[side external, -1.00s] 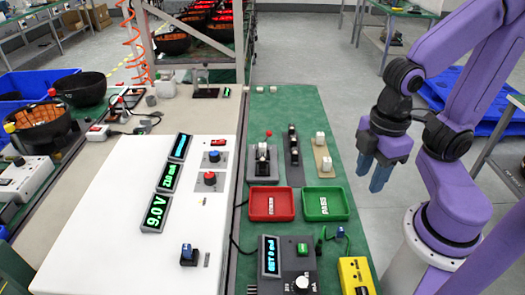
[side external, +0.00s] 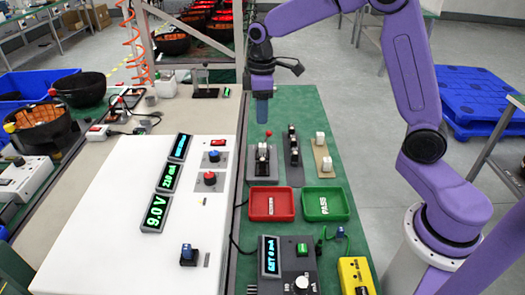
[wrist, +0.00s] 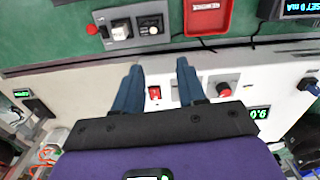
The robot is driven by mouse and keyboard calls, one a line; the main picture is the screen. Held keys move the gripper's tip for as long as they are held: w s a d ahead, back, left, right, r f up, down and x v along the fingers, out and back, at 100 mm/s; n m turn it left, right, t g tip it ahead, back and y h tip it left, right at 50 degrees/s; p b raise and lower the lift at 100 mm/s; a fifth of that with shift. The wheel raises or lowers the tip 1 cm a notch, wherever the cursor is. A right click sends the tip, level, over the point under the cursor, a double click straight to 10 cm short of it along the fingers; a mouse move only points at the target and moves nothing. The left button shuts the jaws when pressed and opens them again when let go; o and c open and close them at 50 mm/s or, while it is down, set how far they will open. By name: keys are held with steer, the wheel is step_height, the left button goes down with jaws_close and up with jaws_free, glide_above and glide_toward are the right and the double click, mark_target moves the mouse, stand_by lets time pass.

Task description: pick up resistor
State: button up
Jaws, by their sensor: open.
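No part can be named for certain as the resistor; it is too small or unclear to tell. My gripper (side external: 262,122) hangs fingers-down above the far part of the mat, behind the grey fixture. In the wrist view my gripper (wrist: 160,67) is open and nothing shows between its two blue fingers. The grey fixture with its red knob also shows ahead of the fingers in the wrist view (wrist: 131,27).
A red tray (side external: 271,216) and a green PASS tray (side external: 325,217) lie in front of the strips. A white panel (side external: 120,245) with displays and knobs is left of the mat. A dark meter (side external: 287,280) and yellow device (side external: 355,276) stand nearest.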

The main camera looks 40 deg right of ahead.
glide_toward(262, 145)
steer(key=shift+m, duration=0.4)
step_height(262, 145, down, 11)
steer(key=shift+r, duration=0.2)
stand_by(0.3)
steer(key=c, duration=0.7)
